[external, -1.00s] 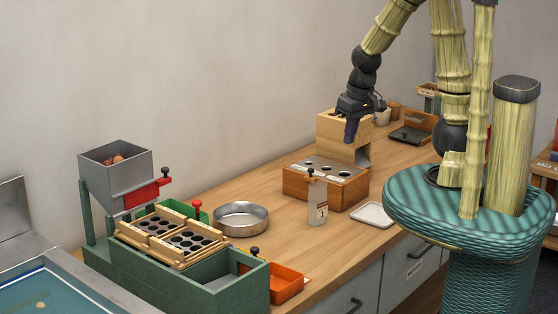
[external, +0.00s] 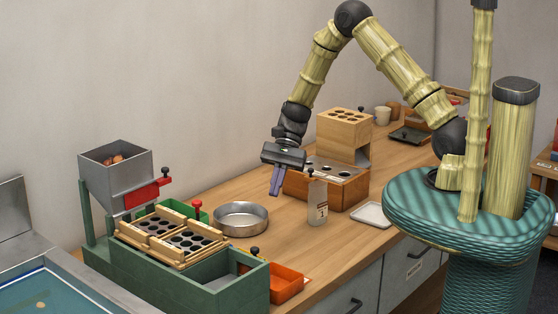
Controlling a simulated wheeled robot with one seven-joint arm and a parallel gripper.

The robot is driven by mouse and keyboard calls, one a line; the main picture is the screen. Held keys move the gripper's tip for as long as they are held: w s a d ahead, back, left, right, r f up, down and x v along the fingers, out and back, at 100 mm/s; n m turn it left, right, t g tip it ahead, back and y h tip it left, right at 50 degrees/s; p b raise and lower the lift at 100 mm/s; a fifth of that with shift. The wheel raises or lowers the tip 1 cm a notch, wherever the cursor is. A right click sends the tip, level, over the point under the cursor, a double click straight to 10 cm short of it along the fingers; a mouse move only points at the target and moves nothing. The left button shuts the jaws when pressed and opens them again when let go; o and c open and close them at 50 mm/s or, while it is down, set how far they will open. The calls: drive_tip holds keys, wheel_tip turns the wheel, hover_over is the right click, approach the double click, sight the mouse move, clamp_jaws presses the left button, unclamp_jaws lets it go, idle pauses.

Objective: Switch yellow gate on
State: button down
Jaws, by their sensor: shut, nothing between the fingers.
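My gripper (external: 275,182) is shut and empty, pointing down in the air above the bench, above and to the right of the round metal pan. The green sorting machine (external: 185,280) stands at the front left, with a grey hopper (external: 113,175) holding brown chestnuts. A red gate with a black knob (external: 148,192) sits under the hopper. A red knob (external: 198,207) stands by the wooden-framed hole trays (external: 172,235). Another black knob (external: 255,251) shows at the machine's right end, above an orange bin. I cannot clearly make out which part is the yellow gate; its setting is not readable.
The round metal pan (external: 241,217) is on the bench right of the machine. A labelled bottle (external: 317,203), a wooden box with holes (external: 345,190) and a white tray (external: 372,215) stand further right. An orange bin (external: 287,283) is at the front.

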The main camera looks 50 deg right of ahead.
drive_tip(key=w+a+f+m+y, duration=0.3)
drive_tip(key=w+a+f+m, duration=0.1)
drive_tip(key=shift+w+a+f, duration=0.2)
drive_tip(key=shift+w+a, duration=0.05)
drive_tip(key=shift+a, duration=0.05)
drive_tip(key=s+a+f+p, duration=0.1)
drive_tip(key=a+f+p, duration=0.2)
drive_tip(key=a, duration=0.8)
drive_tip(key=shift+s+p, duration=0.4)
drive_tip(key=shift+p, duration=0.1)
drive_tip(key=shift+r, duration=0.15)
